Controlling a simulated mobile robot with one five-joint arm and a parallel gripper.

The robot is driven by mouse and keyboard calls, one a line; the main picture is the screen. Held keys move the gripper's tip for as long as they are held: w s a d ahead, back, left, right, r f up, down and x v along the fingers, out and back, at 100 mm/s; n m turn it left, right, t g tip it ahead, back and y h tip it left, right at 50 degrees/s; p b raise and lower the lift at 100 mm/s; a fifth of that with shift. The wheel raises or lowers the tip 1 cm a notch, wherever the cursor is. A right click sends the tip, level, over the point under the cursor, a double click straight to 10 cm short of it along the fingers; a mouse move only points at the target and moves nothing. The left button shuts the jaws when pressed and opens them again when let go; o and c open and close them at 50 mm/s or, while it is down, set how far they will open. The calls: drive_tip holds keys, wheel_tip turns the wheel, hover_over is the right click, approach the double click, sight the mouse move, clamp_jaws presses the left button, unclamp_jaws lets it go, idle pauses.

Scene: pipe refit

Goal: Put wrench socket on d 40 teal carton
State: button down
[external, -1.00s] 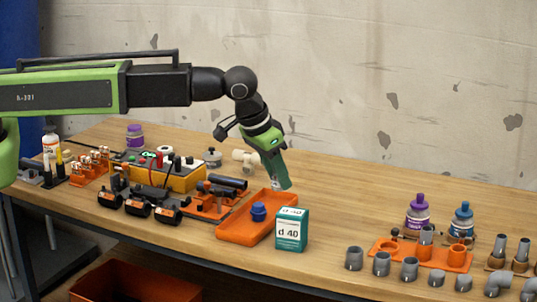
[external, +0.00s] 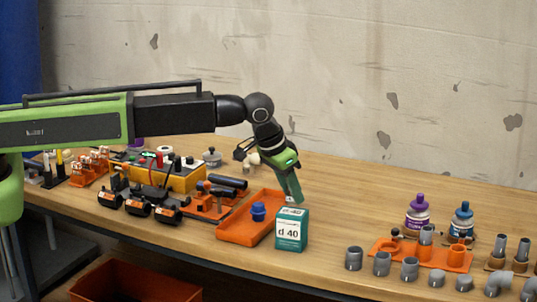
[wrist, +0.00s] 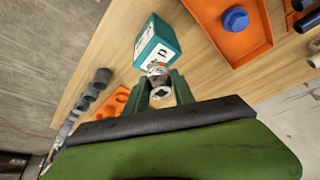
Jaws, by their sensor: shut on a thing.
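The teal carton (external: 290,236), with a white label reading "d 40", stands upright on the bench. It also shows just beyond my fingertips in the wrist view (wrist: 150,45). My gripper (external: 294,200) is shut on the wrench socket, a small metal piece with a dark square hole (wrist: 161,92), seen between the two fingers in the wrist view. In the external view the gripper tip is right above the carton's top, and the socket is mostly hidden there. I cannot tell whether the socket touches the carton.
An orange tray (external: 238,234) with a blue cap (external: 258,211) lies left of the carton. Grey pipe fittings (external: 382,264) stand at the right front. An orange rack (external: 388,250) and purple (external: 418,214) and blue (external: 462,222) bottles are behind them. Bare bench lies behind the carton.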

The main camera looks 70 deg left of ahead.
wheel_tip(320, 180, down, 2)
drive_tip(key=shift+f+b, duration=0.2)
drive_tip(key=shift+b, duration=0.3)
drive_tip(key=shift+r, duration=0.2)
drive_tip(key=shift+f, duration=0.15)
drive_tip(key=c, duration=1.1)
unclamp_jaws()
drive_tip(key=shift+o, duration=0.2)
